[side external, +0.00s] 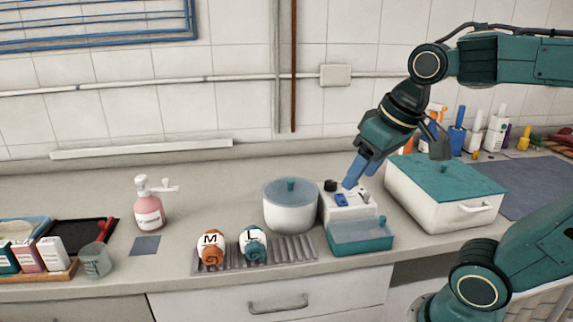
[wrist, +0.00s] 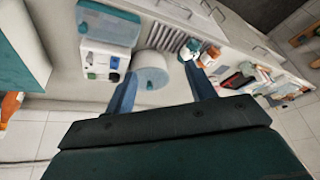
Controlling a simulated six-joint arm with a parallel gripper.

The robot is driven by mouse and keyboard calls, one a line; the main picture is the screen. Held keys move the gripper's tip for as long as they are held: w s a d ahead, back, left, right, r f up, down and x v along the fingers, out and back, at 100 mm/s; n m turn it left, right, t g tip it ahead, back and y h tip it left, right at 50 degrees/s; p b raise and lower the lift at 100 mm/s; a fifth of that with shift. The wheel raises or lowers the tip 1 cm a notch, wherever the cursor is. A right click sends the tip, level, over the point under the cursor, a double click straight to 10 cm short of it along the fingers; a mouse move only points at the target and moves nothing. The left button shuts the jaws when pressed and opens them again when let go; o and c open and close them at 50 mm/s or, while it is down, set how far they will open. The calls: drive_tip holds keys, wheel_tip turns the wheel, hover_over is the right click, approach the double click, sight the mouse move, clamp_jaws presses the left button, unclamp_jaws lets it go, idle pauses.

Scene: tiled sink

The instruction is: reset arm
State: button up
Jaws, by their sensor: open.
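My gripper (side external: 355,170) is at the right of the side external view, above the counter. Its blue fingers point down over the white control box (side external: 347,207). In the wrist view the two blue fingers of my gripper (wrist: 160,92) stand wide apart with nothing between them. The white box also shows in the wrist view (wrist: 95,62), left of the fingers. I cannot tell from the side whether a fingertip touches the box.
A lidded white pot (side external: 290,212) stands left of the box, a teal tray (side external: 360,236) in front. A large teal-lidded container (side external: 447,190) is to the right. Jars M (side external: 211,248) and L (side external: 253,244) stand on a ribbed rack. A pink pump bottle (side external: 148,210) is further left.

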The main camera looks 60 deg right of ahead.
drive_tip(key=shift+n+t, duration=0.5)
drive_tip(key=shift+n, duration=0.4)
drive_tip(key=s+f, duration=0.1)
drive_tip(key=s+a, duration=0.1)
drive_tip(key=s, duration=0.1)
drive_tip(key=s+a+f, duration=0.1)
drive_tip(key=shift+s+f, duration=0.2)
drive_tip(key=shift+f, duration=0.1)
